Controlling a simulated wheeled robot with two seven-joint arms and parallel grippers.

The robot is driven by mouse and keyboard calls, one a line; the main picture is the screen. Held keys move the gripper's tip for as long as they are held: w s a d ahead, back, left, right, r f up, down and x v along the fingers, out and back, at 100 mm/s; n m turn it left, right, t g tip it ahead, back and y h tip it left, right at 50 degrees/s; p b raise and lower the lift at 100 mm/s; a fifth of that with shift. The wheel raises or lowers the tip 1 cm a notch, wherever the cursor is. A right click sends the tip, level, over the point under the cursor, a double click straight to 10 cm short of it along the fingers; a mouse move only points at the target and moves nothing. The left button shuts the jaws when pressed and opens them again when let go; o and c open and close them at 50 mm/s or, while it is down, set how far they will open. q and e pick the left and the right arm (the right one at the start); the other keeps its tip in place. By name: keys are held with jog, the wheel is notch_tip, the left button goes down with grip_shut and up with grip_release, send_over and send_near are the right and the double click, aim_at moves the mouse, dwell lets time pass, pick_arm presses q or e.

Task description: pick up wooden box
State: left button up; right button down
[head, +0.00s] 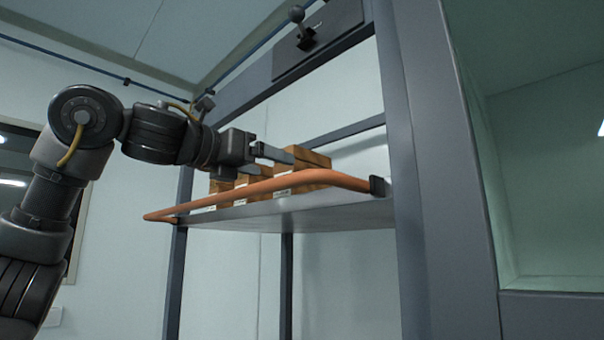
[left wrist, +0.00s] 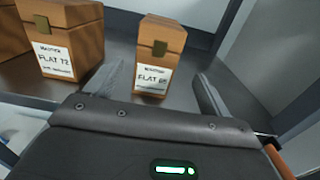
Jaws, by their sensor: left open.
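Several wooden boxes stand on a raised grey shelf (head: 330,213) behind an orange rail. In the head view the rightmost wooden box (head: 306,160) is partly hidden by my left gripper (head: 278,160), which reaches over the rail from the left. In the left wrist view one wooden box (left wrist: 158,58), with a brass clasp and a white label reading "FLAT" and an unclear number, stands just beyond and between the fingertips. My left gripper (left wrist: 158,88) is open and empty. Another wooden box (left wrist: 62,40), labelled "FLAT 72", stands to its left. My right gripper is not in view.
The orange rail (head: 240,190) runs along the shelf's front and side. Grey frame posts (head: 400,120) stand at the shelf's corners, with a wide panel to the right. In the left wrist view, bare shelf (left wrist: 205,62) lies right of the nearer box.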

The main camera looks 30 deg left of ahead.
aim_at(282, 171)
pick_arm(q)
jog(key=x, duration=0.4)
jog(key=shift+w+a+f+p, duration=0.15)
jog(key=shift+a+f+p, duration=0.05)
jog(key=shift+f+p, duration=0.1)
jog(key=shift+w+d, duration=0.15)
jog(key=shift+w, duration=0.35)
jog(key=p, duration=0.1)
jog(key=w+r+p, duration=0.1)
jog(key=shift+w+d+r+p, duration=0.1)
jog(key=shift+d+r+p, duration=0.05)
jog(key=shift+d+p, duration=0.15)
jog(key=x, duration=0.1)
jog(key=p+x, duration=0.1)
jog(key=x, duration=0.1)
jog(key=shift+w+f, duration=0.3)
jog(key=shift+f, duration=0.1)
jog(key=shift+w, duration=0.1)
jog(key=shift+s, duration=0.4)
jog(key=shift+c, duration=1.4)
jog(key=shift+w, duration=0.1)
jog(key=c, duration=1.1)
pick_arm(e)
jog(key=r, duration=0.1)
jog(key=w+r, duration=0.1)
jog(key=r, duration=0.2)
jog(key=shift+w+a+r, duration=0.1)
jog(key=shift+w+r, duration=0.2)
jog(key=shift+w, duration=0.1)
